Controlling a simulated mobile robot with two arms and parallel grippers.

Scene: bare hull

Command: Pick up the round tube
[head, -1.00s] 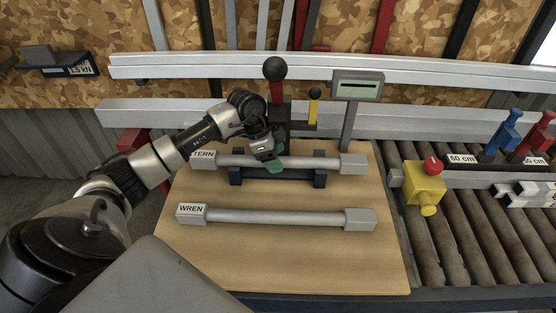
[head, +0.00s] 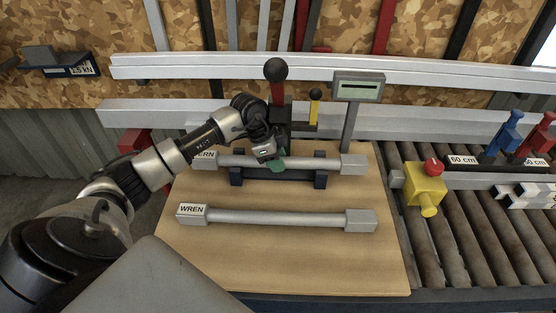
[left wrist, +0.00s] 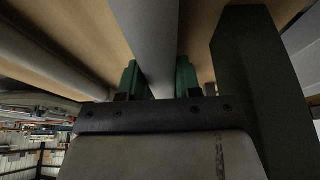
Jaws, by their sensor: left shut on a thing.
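A grey round tube (head: 310,163) with square end blocks lies across a dark two-post cradle (head: 236,175) on the far part of the wooden board. Its left label is partly covered by my arm and reads "ERN". My left gripper (head: 276,164) is shut on this tube near its middle, coming from above. In the left wrist view the tube (left wrist: 152,40) runs between the green fingertips (left wrist: 158,78). A second similar tube (head: 285,217), labelled "WREN", lies nearer on the board. My right gripper is not in view.
The wooden board (head: 290,265) is clear in front. Behind the cradle stand a black-knobbed lever (head: 275,70), a yellow lever (head: 314,100) and a grey display on a post (head: 357,87). A roller conveyor (head: 465,240) with a yellow box and red button (head: 425,185) is at right.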

